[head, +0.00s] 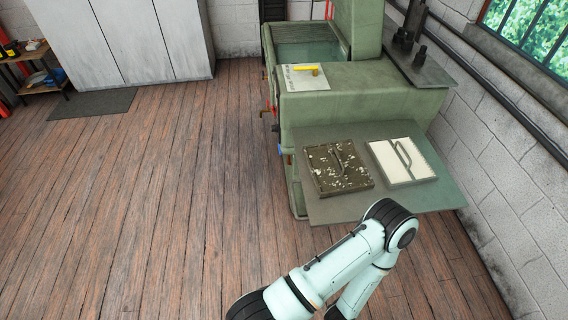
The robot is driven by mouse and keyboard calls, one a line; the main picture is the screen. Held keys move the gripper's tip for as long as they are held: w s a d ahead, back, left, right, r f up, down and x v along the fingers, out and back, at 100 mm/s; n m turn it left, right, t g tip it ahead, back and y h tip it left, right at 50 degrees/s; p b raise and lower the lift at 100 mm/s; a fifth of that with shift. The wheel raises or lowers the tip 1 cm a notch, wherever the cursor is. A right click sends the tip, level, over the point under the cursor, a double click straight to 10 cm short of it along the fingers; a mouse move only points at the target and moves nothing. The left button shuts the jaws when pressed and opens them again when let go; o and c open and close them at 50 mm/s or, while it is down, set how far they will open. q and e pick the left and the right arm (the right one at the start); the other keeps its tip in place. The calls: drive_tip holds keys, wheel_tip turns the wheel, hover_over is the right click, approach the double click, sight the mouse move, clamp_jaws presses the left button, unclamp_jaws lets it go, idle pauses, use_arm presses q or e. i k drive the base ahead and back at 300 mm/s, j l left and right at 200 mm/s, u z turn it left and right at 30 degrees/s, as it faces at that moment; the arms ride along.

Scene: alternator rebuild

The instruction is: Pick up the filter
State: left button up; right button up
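Two flat square panels with handles, which look like filters, lie side by side on a grey-green shelf (330,210) at the side of a green machine. The left filter (325,177) is dark brown with pale specks and looks dirty. The right filter (402,174) is white and clean, with a green-grey handle (403,154). Both lie flat, with a narrow gap between them. A pale link of my own arm rises from the bottom and bends just in front of the shelf's near edge. Neither of my grippers shows.
The green machine (365,92) stands behind the shelf, with a yellow handle (306,69) on its top. A white brick wall (500,150) with a pipe bounds the right. Grey cabinets (125,40) stand at the back left. The wooden floor (150,200) is clear on the left.

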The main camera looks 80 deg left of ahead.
sight(336, 168)
drive_tip(key=u, duration=1.75)
